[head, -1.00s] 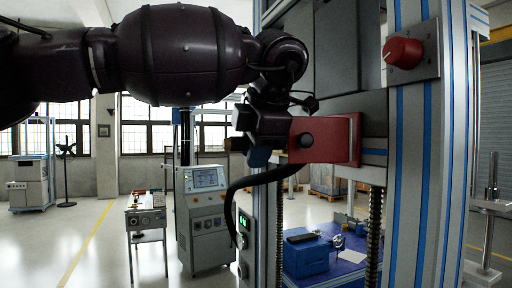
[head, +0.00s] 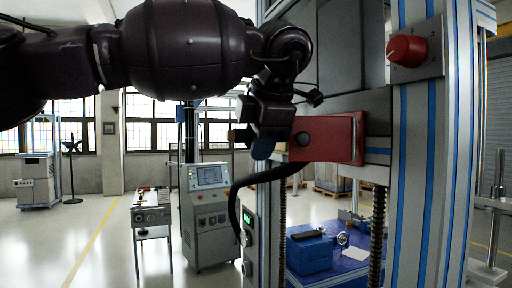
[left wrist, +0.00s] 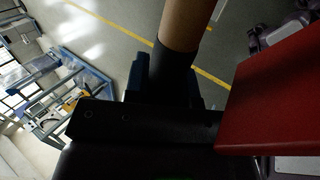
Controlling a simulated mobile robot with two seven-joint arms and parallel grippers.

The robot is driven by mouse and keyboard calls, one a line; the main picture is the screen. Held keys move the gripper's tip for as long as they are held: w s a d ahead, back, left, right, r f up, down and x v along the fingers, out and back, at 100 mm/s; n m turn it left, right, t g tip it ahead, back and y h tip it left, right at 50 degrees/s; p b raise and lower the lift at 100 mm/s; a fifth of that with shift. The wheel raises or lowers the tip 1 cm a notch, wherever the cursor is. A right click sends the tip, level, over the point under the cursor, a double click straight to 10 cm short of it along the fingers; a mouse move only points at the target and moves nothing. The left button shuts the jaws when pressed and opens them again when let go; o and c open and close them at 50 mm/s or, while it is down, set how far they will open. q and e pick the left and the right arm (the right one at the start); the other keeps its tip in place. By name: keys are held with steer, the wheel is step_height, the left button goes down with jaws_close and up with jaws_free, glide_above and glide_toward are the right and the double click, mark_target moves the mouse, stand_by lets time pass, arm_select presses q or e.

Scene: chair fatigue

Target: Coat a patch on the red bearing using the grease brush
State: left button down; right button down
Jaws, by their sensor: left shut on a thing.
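The red bearing block (head: 335,138), with a dark round spot near its left end, is mounted on the front of the machine column. It fills the right side of the left wrist view (left wrist: 275,95). My left gripper (head: 262,148) is just left of the block, close to its left end; I cannot tell whether they touch. It is shut on the grease brush, whose brown handle (left wrist: 188,22) and dark lower part show between the fingers in the left wrist view. A small brown end (head: 236,135) shows left of the gripper. The bristles are not visible. My right gripper is out of view.
A red knob (head: 405,48) is on the column at upper right. Below the block are a vertical screw (head: 377,240) and a blue vise-like unit (head: 309,253) on a blue surface. A grey console (head: 207,222) and small table (head: 150,212) stand left, on open floor.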

arm_select(q)
steer(key=s+d+b, duration=0.2)
steer(key=s, duration=0.4)
steer(key=shift+s, duration=0.15)
stand_by(0.5)
steer(key=shift+d, duration=0.1)
steer(key=w, duration=0.1)
steer(key=w+a+p, duration=0.1)
steer(key=w, duration=0.1)
steer(key=w+a+p, duration=0.1)
steer(key=w, duration=0.1)
steer(key=shift+w+a+r, duration=0.1)
steer(key=shift+a, duration=0.05)
steer(key=w, duration=0.1)
steer(key=w+a+p, duration=0.1)
steer(key=shift+w, duration=0.3)
stand_by(0.4)
steer(key=shift+s, duration=0.1)
